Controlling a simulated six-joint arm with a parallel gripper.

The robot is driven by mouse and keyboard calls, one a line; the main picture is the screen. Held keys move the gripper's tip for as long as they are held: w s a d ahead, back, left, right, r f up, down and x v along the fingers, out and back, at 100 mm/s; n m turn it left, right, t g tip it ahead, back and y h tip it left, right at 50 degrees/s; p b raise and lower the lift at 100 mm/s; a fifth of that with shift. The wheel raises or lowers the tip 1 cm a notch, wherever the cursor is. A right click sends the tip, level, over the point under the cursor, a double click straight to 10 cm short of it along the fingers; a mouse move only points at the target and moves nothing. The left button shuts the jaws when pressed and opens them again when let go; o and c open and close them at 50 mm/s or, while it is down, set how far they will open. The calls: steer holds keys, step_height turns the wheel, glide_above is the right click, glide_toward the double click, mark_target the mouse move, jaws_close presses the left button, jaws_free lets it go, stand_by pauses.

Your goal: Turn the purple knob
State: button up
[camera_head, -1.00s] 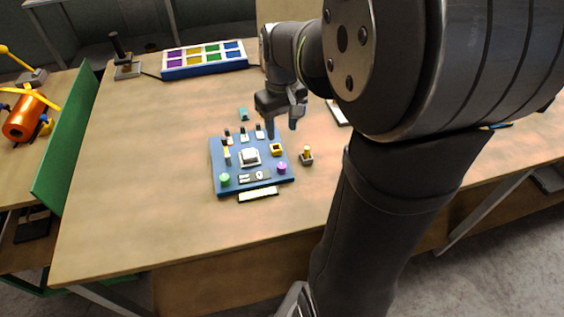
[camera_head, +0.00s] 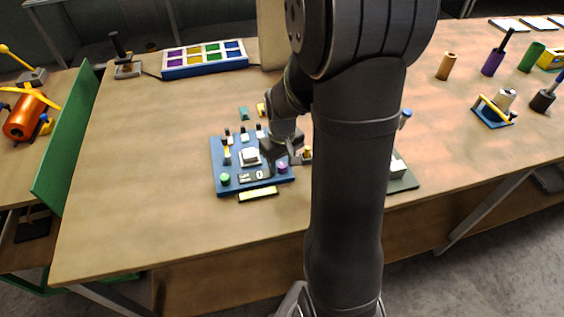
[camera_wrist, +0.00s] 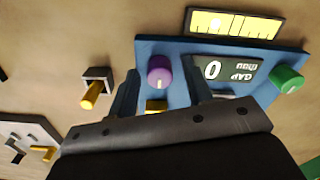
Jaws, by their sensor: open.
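The purple knob (camera_head: 283,168) sits at the near right corner of the blue panel (camera_head: 228,189). In the wrist view the purple knob (camera_wrist: 160,76) shows between and just beyond my two fingers, with a white mark on its face. My gripper (camera_head: 281,165) is open over the right side of the panel, and its fingers (camera_wrist: 163,88) are apart with nothing held. I cannot tell how high the fingertips are above the knob. A green knob (camera_head: 225,178) is at the panel's near left corner.
A yellow scale strip (camera_head: 258,194) lies along the panel's near edge. A small yellow-topped switch (camera_wrist: 93,92) stands beside the panel. Several small levers stand on the panel's far side. The table left of the panel (camera_head: 140,180) is clear.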

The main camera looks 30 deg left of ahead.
steer(key=c, duration=1)
steer(key=m, duration=0.4)
steer(key=shift+m, duration=0.3)
steer(key=m, duration=1.5)
